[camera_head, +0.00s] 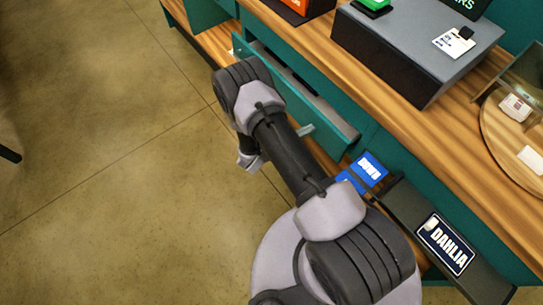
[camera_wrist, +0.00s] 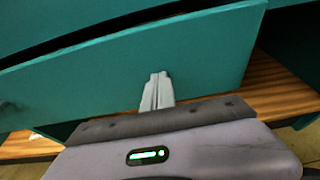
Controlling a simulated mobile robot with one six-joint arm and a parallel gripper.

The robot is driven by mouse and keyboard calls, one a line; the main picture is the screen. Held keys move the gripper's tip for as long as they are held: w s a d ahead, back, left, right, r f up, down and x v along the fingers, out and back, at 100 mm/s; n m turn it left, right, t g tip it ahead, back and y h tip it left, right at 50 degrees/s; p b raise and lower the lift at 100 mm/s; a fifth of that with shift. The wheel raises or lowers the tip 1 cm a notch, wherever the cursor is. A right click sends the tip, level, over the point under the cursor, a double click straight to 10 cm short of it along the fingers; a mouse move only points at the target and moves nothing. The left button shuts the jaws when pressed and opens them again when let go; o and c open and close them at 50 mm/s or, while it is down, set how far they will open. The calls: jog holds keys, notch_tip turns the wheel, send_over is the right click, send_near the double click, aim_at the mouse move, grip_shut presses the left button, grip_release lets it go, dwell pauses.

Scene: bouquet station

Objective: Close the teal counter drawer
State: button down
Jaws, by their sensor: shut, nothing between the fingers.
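The teal counter drawer (camera_head: 332,120) stands pulled out from under the wooden counter top in the head view. Its pale interior shows between its front and the counter. In the wrist view its teal front panel (camera_wrist: 100,72) fills the middle, with a dark gap above its top edge. My gripper (camera_wrist: 158,80) is shut and empty, its fingertips over the lower middle of that panel. I cannot tell whether they touch it. In the head view my arm hides part of the drawer front and most of the gripper.
The wooden counter top (camera_head: 395,105) carries a grey box (camera_head: 410,45) and a round wooden board (camera_head: 500,150). A dark bin labelled DAHLIA (camera_head: 445,243) and blue labels (camera_head: 368,170) lie right of the drawer.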

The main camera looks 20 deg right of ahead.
aim_at(315, 124)
jog(key=d, duration=0.1)
jog(key=w+d, duration=0.1)
jog(key=d, duration=0.1)
jog(key=w+d, duration=0.1)
jog(key=d, duration=0.1)
jog(key=shift+d+b, duration=0.1)
jog(key=shift+b, duration=0.2)
jog(key=shift+w+r, duration=0.1)
jog(key=shift+r, duration=0.1)
